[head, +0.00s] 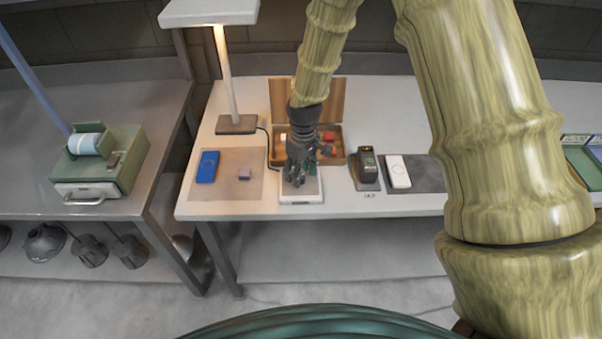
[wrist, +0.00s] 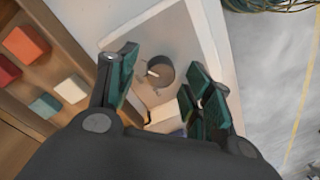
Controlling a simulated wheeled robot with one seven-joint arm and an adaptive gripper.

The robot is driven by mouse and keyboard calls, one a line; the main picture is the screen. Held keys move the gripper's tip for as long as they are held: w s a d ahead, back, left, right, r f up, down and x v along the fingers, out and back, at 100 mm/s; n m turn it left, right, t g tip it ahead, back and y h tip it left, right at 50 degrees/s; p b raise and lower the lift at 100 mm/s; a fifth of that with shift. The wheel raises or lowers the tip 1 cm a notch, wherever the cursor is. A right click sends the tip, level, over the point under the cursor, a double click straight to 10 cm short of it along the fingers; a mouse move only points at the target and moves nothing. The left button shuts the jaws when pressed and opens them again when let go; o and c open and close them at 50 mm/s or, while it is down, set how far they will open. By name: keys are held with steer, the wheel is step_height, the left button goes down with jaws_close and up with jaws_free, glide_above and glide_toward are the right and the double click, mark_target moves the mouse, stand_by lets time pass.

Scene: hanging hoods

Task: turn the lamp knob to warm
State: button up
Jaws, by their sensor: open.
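The lamp knob (wrist: 155,72) is a dark round dial with a pale pointer mark, set on a white control plate (wrist: 186,28). In the wrist view it lies between and beyond my two open green-padded fingers. My gripper (wrist: 160,85) is open and empty, pointing down over the plate; I cannot tell how far above the knob it is. In the head view my gripper (head: 298,178) hides the knob, and the plate (head: 301,198) shows beneath it at the table's front edge. The lit desk lamp (head: 228,75) stands behind to the left.
An open wooden box (head: 335,160) with coloured blocks sits just behind my gripper; its blocks (wrist: 45,108) show close on the left of the wrist view. A blue device (head: 207,167) lies on a mat to the left. A dark stand (head: 366,169) and a white device (head: 398,172) are to the right.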

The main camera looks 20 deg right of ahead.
mark_target(302, 174)
step_height(302, 174, up, 11)
steer(key=shift+d, duration=0.25)
steer(key=shift+w, duration=0.1)
stand_by(0.6)
